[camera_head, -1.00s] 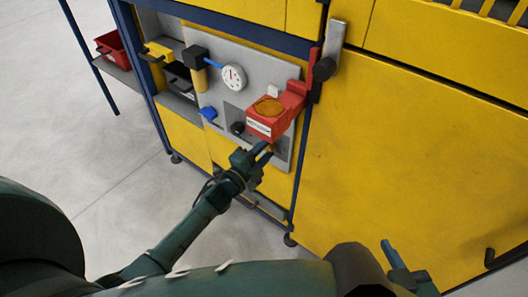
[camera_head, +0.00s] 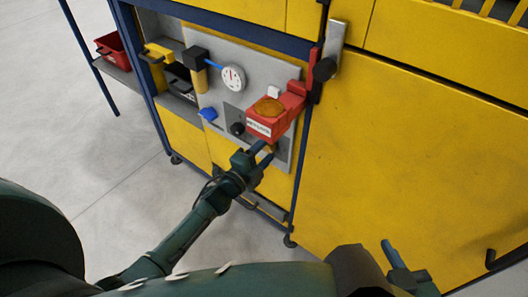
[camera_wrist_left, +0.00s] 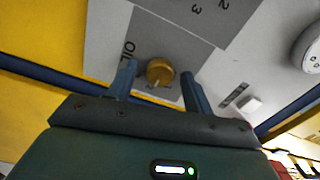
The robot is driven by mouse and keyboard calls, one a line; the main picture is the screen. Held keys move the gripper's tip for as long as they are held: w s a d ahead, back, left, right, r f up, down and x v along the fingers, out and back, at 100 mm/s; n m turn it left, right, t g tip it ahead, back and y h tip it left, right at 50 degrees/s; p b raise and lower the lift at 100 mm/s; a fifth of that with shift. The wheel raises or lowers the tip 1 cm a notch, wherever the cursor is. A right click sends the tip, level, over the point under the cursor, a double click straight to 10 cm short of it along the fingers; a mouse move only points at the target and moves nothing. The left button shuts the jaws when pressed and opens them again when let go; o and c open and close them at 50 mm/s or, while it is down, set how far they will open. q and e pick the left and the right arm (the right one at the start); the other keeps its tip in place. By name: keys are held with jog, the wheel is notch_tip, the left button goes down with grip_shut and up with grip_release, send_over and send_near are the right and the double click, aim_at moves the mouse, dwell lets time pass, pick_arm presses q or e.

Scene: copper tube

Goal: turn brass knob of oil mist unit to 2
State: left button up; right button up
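The brass knob (camera_wrist_left: 160,72) sits on a grey plate (camera_wrist_left: 190,50) in the left wrist view. The plate bears the letters "OIL" and the digits 2 and 3. My left gripper (camera_wrist_left: 158,85) is open, with one blue finger to each side of the knob and a gap visible at both sides. In the head view my left gripper (camera_head: 263,154) is at the lower part of the panel, just below the red box, and the knob is mostly hidden there. My right gripper (camera_head: 392,256) is at the lower right, partly hidden, away from the panel.
Yellow cabinet doors (camera_head: 400,150) fill the right. Grey floor is clear at left.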

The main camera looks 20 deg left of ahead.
pick_arm(q)
jog(key=p+v, duration=0.2)
jog(key=v, duration=1.1)
pick_arm(e)
jog(key=shift+s+d+r+m+t, duration=0.15)
jog(key=shift+d+r+m, duration=0.1)
jog(key=shift+r, duration=0.35)
jog(key=shift+s+d+r+m+t, duration=0.15)
jog(key=shift+d+r+m, duration=0.1)
jog(key=shift+r, duration=0.3)
